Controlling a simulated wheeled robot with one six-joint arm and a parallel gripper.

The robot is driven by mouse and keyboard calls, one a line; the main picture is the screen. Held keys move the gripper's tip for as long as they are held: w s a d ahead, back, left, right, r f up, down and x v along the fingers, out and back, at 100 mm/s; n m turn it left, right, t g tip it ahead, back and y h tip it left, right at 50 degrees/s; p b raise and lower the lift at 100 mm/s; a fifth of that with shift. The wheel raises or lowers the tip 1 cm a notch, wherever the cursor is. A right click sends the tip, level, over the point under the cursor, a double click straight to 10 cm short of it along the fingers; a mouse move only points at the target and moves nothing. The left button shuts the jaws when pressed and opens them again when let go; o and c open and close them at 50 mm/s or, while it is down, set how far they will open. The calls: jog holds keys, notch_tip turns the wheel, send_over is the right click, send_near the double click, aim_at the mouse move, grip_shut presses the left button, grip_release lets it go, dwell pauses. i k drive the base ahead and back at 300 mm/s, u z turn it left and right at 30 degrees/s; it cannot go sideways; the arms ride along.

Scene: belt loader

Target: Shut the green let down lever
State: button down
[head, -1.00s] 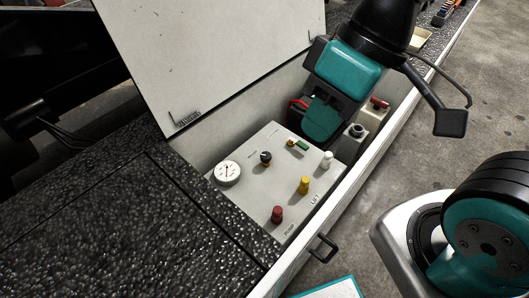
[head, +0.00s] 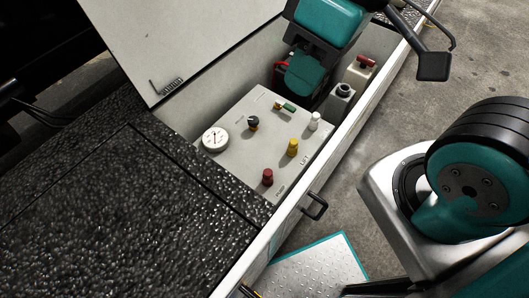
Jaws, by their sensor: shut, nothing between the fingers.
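The green lever (head: 289,107) is a small green handle on a brass valve (head: 278,104) at the back of the grey control panel (head: 235,150), inside the open white box. It lies low, close to the panel face. My gripper (head: 306,78), teal and black, reaches into the box from above, just behind and slightly right of the lever in the picture. I see a gap between the gripper and the lever. The gripper is shut and empty; its fingertips are not clearly seen.
The panel also has a gauge (head: 215,138), a black knob (head: 253,122), and white (head: 314,121), yellow (head: 292,147) and red (head: 268,177) knobs. The raised lid (head: 170,40) stands behind. A red-topped canister (head: 358,73) is right of the gripper. The box's front wall has a handle (head: 315,206).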

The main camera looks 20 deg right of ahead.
aim_at(286, 106)
jog(key=k, duration=0.55)
jog(key=z, duration=0.75)
jog(key=i, duration=1.1)
jog(key=u, duration=0.25)
